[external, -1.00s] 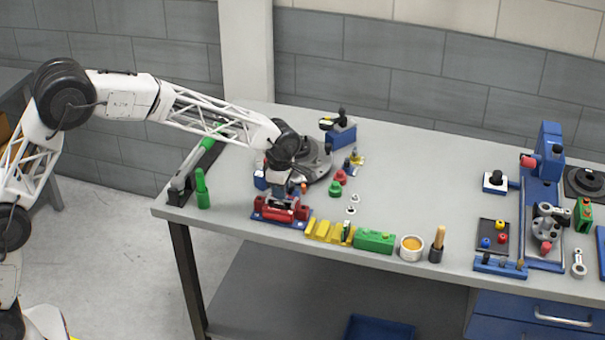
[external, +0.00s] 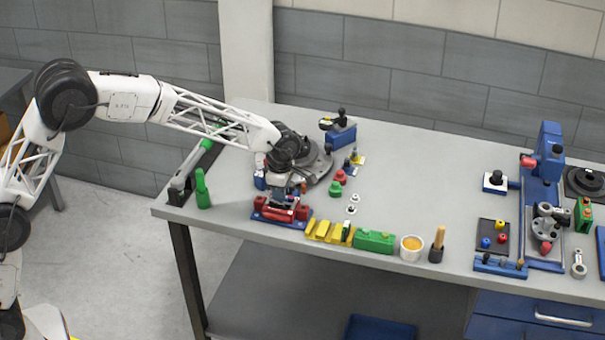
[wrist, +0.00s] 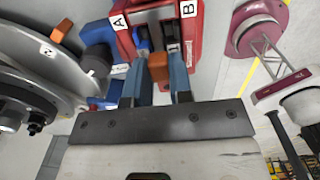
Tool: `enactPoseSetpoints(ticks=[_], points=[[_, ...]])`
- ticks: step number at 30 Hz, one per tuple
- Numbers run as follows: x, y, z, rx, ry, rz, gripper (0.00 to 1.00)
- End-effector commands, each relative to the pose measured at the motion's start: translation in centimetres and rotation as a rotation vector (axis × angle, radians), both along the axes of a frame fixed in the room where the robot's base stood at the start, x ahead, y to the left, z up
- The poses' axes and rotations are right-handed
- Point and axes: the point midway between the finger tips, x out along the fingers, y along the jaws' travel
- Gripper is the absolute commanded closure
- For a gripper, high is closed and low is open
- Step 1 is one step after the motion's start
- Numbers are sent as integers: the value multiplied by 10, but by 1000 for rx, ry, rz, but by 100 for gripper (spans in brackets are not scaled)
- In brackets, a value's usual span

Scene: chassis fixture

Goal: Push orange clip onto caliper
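The orange clip (wrist: 158,67) is between the two blue fingers of my gripper (wrist: 160,72) in the wrist view, with both fingers against its sides. The red caliper (wrist: 205,60) with labels A and B is just beyond the fingertips, and the clip overlaps its middle gap in the picture. I cannot tell whether clip and caliper touch. In the external view the caliper (external: 301,213) sits on a blue base near the table's front edge. My gripper (external: 288,192) is right above it, and hides part of it.
A grey disc (wrist: 45,65) marked N, with an orange block (wrist: 62,30), is close on the left in the wrist view. A yellow rack (external: 318,231), a green block (external: 375,241) and a white cup (external: 412,248) line the front edge to the right. The table's middle is clear.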

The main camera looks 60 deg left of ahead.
Motion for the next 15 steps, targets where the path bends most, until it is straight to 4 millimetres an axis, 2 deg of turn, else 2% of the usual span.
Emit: enactPoseSetpoints(ticks=[15], points=[[0, 0, 0, 0, 0, 0, 72]])
